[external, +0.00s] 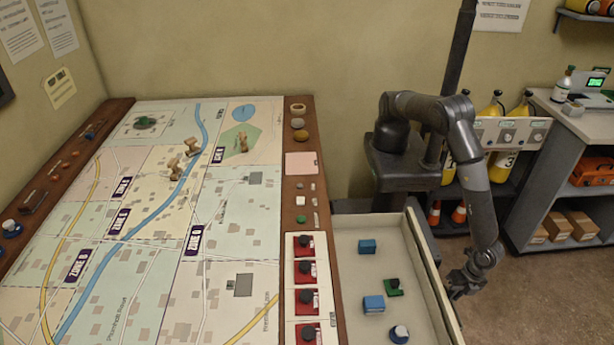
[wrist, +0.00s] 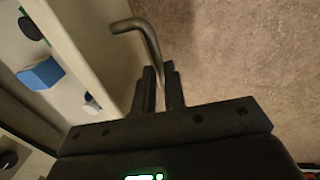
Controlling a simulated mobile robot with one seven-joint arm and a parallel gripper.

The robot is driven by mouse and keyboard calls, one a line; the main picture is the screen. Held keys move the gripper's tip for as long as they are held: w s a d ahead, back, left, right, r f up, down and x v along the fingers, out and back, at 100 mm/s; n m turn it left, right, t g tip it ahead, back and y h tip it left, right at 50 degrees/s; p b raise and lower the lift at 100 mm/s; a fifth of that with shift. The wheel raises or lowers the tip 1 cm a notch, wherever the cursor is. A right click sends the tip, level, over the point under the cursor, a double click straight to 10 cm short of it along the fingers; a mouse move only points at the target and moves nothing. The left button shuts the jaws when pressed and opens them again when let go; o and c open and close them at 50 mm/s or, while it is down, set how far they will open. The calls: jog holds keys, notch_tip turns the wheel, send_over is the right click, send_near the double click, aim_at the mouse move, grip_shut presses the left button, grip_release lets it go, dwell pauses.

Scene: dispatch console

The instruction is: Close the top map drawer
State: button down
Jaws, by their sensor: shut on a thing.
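The top map drawer (external: 424,250) stands open on the right side of the map table, with several small pieces inside. Its front edge also shows in the wrist view (wrist: 80,45). A bent metal handle (wrist: 140,30) sticks out from the drawer front. My gripper (wrist: 160,82) is shut on the handle, with its fingers on either side of the bar. In the external view my gripper (external: 462,284) is at the drawer's outer right face, and the handle there is hard to make out.
The map table (external: 325,240) with a large map lies to the left. In the drawer are blue blocks (external: 367,246), a green piece (external: 393,288) and a round blue and white piece (external: 399,334). Shelves with yellow cylinders (external: 503,165) stand behind my arm. The floor (external: 540,300) right of the drawer is clear.

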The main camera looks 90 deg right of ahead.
send_over(352, 314)
jog(key=shift+d, duration=0.1)
dwell(0.5)
jog(key=c, duration=1.5)
grip_release()
jog(key=r, duration=0.3)
jog(key=s+r, duration=0.1)
jog(key=r, duration=0.3)
jog(key=s+r, duration=0.1)
jog(key=r, duration=0.2)
jog(key=shift+r, duration=0.3)
jog(key=shift+c, duration=0.3)
